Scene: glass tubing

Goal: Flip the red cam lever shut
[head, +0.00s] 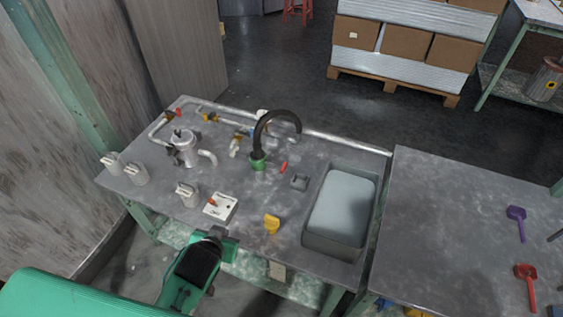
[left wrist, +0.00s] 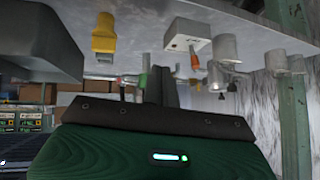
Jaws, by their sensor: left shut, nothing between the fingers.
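In the head view a small red lever (head: 283,167) sits beside a green fitting (head: 259,161) on the grey bench. A black curved hose (head: 280,118) rises from that fitting. In the left wrist view, which looks inverted, the green fitting (left wrist: 143,80) is small and partly hidden behind my gripper. My left gripper (head: 217,233) is at the near edge of the bench, below the white box and well apart from the red lever. Its dark fingers (left wrist: 163,85) are shut and empty. My right gripper is in neither view.
A white box with an orange toggle (head: 220,206), a yellow piece (head: 271,224) and a grey sink (head: 332,243) stand along the near side. White pots (head: 136,174) and pipes with another red handle (head: 178,112) lie left and behind. A second bench (head: 460,230) is at right.

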